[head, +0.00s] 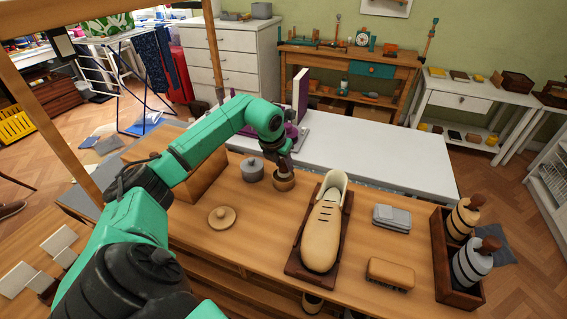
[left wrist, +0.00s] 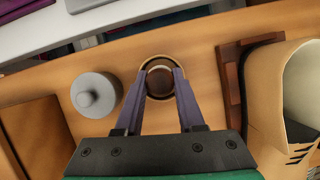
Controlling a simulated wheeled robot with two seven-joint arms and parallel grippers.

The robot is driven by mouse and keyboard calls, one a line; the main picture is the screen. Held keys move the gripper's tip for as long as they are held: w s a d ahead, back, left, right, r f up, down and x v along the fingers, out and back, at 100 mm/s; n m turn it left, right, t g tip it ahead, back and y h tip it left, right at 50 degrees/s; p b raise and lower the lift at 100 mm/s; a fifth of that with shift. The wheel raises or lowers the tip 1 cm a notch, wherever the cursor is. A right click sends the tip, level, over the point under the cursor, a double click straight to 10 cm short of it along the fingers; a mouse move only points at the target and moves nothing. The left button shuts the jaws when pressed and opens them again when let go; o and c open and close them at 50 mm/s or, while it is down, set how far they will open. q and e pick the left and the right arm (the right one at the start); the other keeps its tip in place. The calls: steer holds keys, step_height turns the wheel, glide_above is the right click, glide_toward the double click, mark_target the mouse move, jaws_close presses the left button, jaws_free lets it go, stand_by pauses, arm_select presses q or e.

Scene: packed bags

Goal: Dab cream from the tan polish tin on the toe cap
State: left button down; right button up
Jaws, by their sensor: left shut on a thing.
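The tan polish tin (head: 284,184) stands open on the wooden bench, left of the shoe; its round rim shows in the left wrist view (left wrist: 144,67). My left gripper (head: 283,163) points down over it. Its fingers (left wrist: 161,77) are shut on a dark brown round-topped dauber (left wrist: 159,82), which sits within the tin's outline. Whether its lower end touches the cream is hidden. A tan knobbed lid (head: 222,217) lies on the bench. The tan shoe (head: 323,233) rests on a dark brown board (head: 299,264), toe cap toward the bench's front. My right gripper is out of view.
A grey lidded tin (head: 252,170) stands close left of the tan tin. Right of the shoe are a folded grey cloth (head: 391,218), a tan brush-like block (head: 390,274) and a dark crate (head: 439,265) holding banded tan and grey things. Bare bench lies between lid and shoe.

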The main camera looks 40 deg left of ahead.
mark_target(283, 161)
arm_select(q)
steer(key=shift+f+b, duration=0.35)
steer(key=shift+f, duration=0.2)
stand_by(1.3)
step_height(283, 161, up, 7)
steer(key=p, duration=0.5)
steer(key=shift+r+p, duration=0.1)
steer(key=shift+p, duration=0.2)
stand_by(0.5)
